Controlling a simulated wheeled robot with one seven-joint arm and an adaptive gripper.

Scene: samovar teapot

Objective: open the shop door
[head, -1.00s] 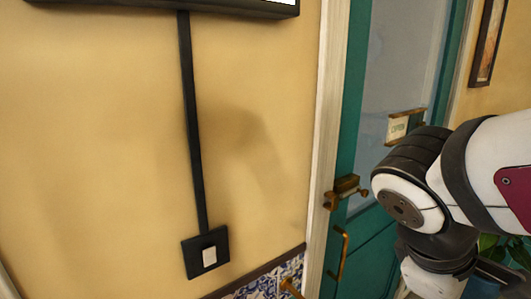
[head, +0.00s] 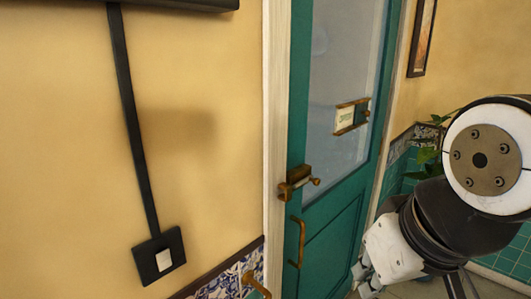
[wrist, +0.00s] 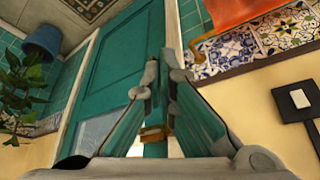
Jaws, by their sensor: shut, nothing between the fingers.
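The shop door (head: 330,225) is teal with a tall glass pane and appears shut in its pale frame. On its left edge are a brass latch with a knob (head: 298,181) and, below it, a vertical brass pull handle (head: 298,243). My gripper (head: 362,282) is at the lower edge of the head view, in front of the door's lower part and right of the handle. In the wrist view my gripper (wrist: 160,68) has its fingertips together with nothing held. The teal door (wrist: 112,62) is behind them, and a brass fitting (wrist: 153,134) shows between the fingers. Contact with the door is not visible.
A small sign (head: 347,117) hangs on the glass. A black switch plate (head: 159,256) is on the yellow wall left of the door. A potted plant (wrist: 38,45) stands on the other side. A brass hook (head: 257,285) sits near the tiles.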

